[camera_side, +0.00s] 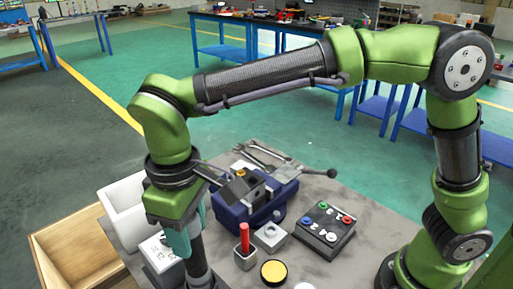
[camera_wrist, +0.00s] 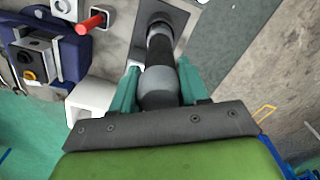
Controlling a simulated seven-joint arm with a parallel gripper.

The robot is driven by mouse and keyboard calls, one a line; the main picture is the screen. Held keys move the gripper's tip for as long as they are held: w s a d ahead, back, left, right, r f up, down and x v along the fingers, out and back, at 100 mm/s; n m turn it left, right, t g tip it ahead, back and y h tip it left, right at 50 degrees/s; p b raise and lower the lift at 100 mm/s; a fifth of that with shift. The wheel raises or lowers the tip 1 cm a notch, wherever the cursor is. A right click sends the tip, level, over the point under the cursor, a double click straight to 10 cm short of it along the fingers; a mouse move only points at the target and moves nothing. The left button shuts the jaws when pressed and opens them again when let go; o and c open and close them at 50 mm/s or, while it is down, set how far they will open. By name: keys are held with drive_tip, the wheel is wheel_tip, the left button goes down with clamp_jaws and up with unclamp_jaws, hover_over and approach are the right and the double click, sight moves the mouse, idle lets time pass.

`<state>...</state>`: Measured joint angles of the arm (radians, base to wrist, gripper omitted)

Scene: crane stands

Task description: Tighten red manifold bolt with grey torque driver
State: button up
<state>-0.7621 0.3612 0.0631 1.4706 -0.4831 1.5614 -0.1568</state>
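The torque driver (camera_wrist: 160,82), grey and black, lies between the two teal fingers of my gripper (camera_wrist: 158,88) in the wrist view. The fingers appear to press against it from both sides. Its dark shaft (camera_side: 199,266) points down below my gripper (camera_side: 187,240) in the side view; its lower end is out of frame. In the wrist view its far end overlaps a square grey piece (camera_wrist: 183,18); I cannot tell whether they touch. A dark manifold block (camera_side: 325,240) carries several coloured bolts, with the red bolt (camera_side: 347,220) at its right side. My gripper is left of the manifold.
A blue vise (camera_side: 237,212) stands behind the gripper's right side, its bar reaching right. A red upright handle (camera_side: 244,236) stands on a small block between gripper and manifold. A yellow-topped round piece (camera_side: 273,271) is in front. A white bin (camera_side: 124,208) and wooden crate (camera_side: 70,245) are left.

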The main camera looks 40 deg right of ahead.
clamp_jaws()
drive_tip(key=shift+r, duration=5.8)
drive_tip(key=shift+w+d, duration=0.1)
